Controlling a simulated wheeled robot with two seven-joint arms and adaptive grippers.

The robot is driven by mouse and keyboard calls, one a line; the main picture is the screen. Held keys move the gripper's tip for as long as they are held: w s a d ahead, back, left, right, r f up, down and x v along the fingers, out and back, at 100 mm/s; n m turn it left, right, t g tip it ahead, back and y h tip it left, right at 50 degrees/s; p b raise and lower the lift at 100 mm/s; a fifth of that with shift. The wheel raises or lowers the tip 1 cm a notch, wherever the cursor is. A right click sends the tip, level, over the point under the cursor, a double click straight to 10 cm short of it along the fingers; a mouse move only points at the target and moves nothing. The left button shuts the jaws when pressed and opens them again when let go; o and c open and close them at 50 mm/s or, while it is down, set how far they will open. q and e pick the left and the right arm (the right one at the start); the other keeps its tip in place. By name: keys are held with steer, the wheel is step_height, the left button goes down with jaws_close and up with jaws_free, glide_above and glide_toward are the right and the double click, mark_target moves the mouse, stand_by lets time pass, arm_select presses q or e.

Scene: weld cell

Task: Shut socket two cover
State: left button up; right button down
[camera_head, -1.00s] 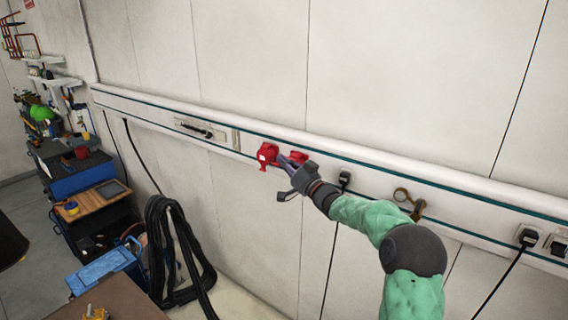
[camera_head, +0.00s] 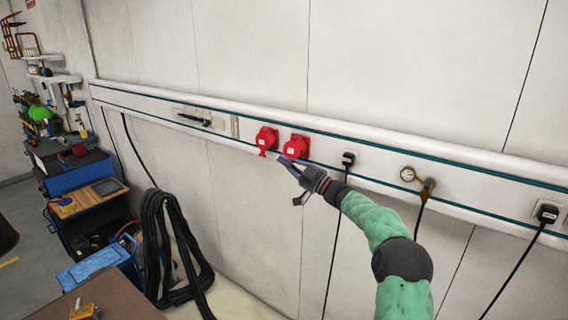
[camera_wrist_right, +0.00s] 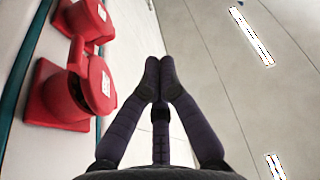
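Two red sockets with covers are mounted side by side on the white wall rail: a left red socket (camera_head: 266,139) and a right red socket (camera_head: 297,146). Both also show at the left of the right wrist view, a nearer one (camera_wrist_right: 95,88) with a round, labelled cover and a farther one (camera_wrist_right: 84,20). I cannot tell which is socket two, or whether either cover is fully shut. My right gripper (camera_head: 284,160) is just below the sockets, apart from them. Its fingertips (camera_wrist_right: 160,75) meet in the right wrist view with nothing between them. My left gripper is not in view.
The rail (camera_head: 380,163) also carries a black plug (camera_head: 347,158), a brass fitting (camera_head: 408,174) and another plug (camera_head: 547,213), with cables hanging. A black hose coil (camera_head: 170,240) hangs below at left. The wall above the rail is clear.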

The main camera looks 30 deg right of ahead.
steer(key=shift+w+d+f+n+g+y+p, duration=0.2)
steer(key=shift+d+f+n+g+y, duration=0.25)
steer(key=shift+n, duration=0.6)
steer(key=shift+w+d+f+n+g+y+p, duration=0.2)
steer(key=shift+d+f+n, duration=0.4)
steer(key=shift+n, duration=0.5)
steer(key=shift+w+d+f+n+g+y+p, duration=0.1)
steer(key=shift+w+d+f+n+g+y, duration=0.35)
steer(key=shift+n, duration=0.6)
steer(key=shift+s+d+f, duration=0.15)
steer(key=shift+s, duration=0.05)
